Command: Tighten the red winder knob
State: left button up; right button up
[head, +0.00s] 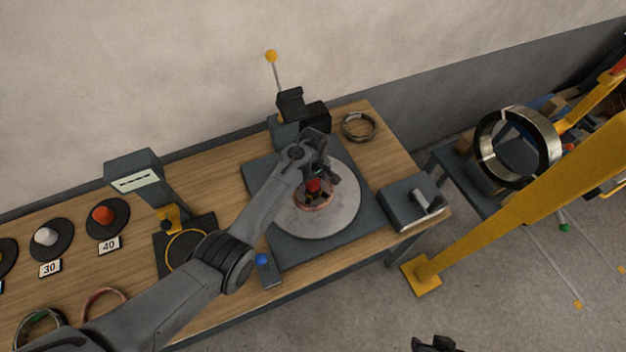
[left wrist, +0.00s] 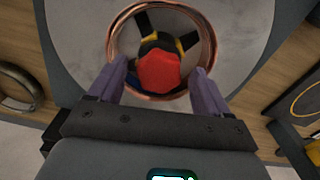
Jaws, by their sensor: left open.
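The red winder knob (head: 313,185) stands at the centre of the round grey winder plate (head: 345,215), inside a copper coil (head: 318,209). My left gripper (head: 320,170) is over it, fingers pointing down, partly hiding the knob. In the left wrist view the faceted red knob (left wrist: 158,71) shows between the two purple fingers of my open left gripper (left wrist: 160,68), with a gap on each side. The copper coil (left wrist: 208,40) surrounds the knob and dark spokes there. A dark piece, apparently my right gripper (head: 433,344), is cut off at the bottom edge; its fingers are unclear.
A dark box with a grey handle (head: 412,203) stands right of the winder, and a metal ring (head: 358,126) lies behind. A blue-knobbed lever (head: 262,260) is at the front. A yellow post (head: 500,220) stands beyond the table.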

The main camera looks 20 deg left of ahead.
pick_arm(q)
jog(key=c, duration=1)
jog(key=shift+c, duration=0.2)
